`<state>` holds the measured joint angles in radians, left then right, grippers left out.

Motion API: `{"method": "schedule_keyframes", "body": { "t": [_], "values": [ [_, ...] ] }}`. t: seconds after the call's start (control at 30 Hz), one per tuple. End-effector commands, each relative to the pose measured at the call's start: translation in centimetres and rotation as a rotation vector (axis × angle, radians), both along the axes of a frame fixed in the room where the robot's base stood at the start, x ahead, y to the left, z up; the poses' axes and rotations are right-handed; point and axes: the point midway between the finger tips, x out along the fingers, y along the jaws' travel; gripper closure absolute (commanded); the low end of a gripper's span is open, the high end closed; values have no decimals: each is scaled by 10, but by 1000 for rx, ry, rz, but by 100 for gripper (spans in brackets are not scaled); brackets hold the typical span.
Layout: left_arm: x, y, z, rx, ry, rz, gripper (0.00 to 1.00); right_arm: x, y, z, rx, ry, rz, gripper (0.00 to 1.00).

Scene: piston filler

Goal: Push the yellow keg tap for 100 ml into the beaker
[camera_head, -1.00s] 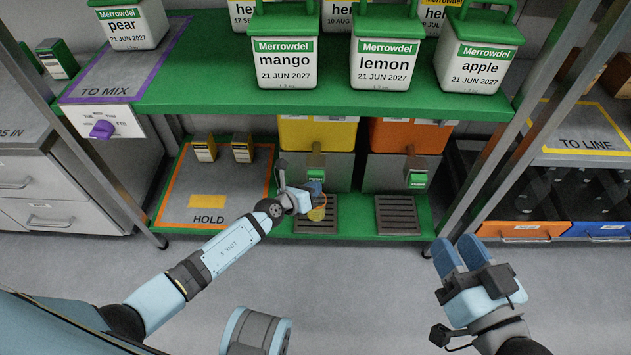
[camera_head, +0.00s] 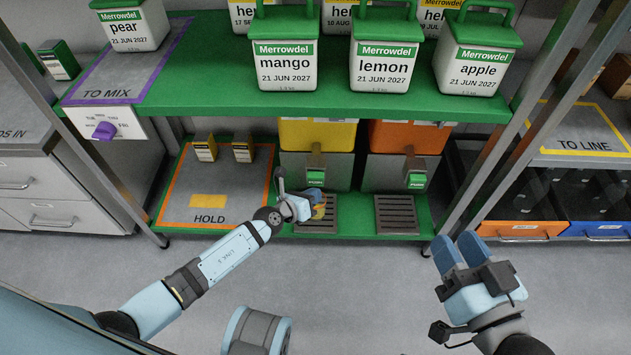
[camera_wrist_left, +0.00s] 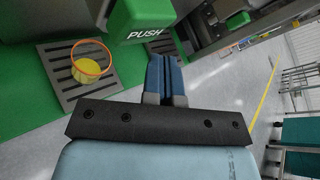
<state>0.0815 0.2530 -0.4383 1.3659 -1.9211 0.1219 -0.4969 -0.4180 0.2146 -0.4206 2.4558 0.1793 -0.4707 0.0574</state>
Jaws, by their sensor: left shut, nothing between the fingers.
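The yellow keg (camera_head: 318,134) stands under the green shelf, with its green PUSH tap (camera_head: 316,178) at the front. The tap also shows large at the top of the left wrist view (camera_wrist_left: 140,18). The beaker, with an orange rim and yellow inside (camera_wrist_left: 90,68), stands on the drip grate below the tap. In the head view the beaker (camera_head: 319,212) is partly hidden by my left gripper (camera_head: 322,200). That gripper is shut and empty, its blue fingertips in front of and below the tap; contact is not visible. My right gripper (camera_head: 459,246) is open and empty at the lower right.
An orange keg (camera_head: 405,136) with its own green tap (camera_head: 416,180) and grate (camera_head: 397,214) stands to the right. The HOLD area (camera_head: 210,195) is to the left. The green shelf (camera_head: 220,88) with labelled containers overhangs the kegs. Metal posts flank the rack.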

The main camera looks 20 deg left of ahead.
Motion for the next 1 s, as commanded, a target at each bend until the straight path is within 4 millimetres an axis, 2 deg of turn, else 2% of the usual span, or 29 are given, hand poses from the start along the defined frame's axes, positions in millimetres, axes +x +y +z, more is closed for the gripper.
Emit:
{"method": "schedule_keyframes", "body": {
  "t": [0.53,1.0],
  "values": [
    [-46,-13,1,-1,1,0,100,0,0,16,-4,4,0,60],
    [-47,-14,0,0,1,0,100,0,0,16,-4,4,0,60]
  ]
}}
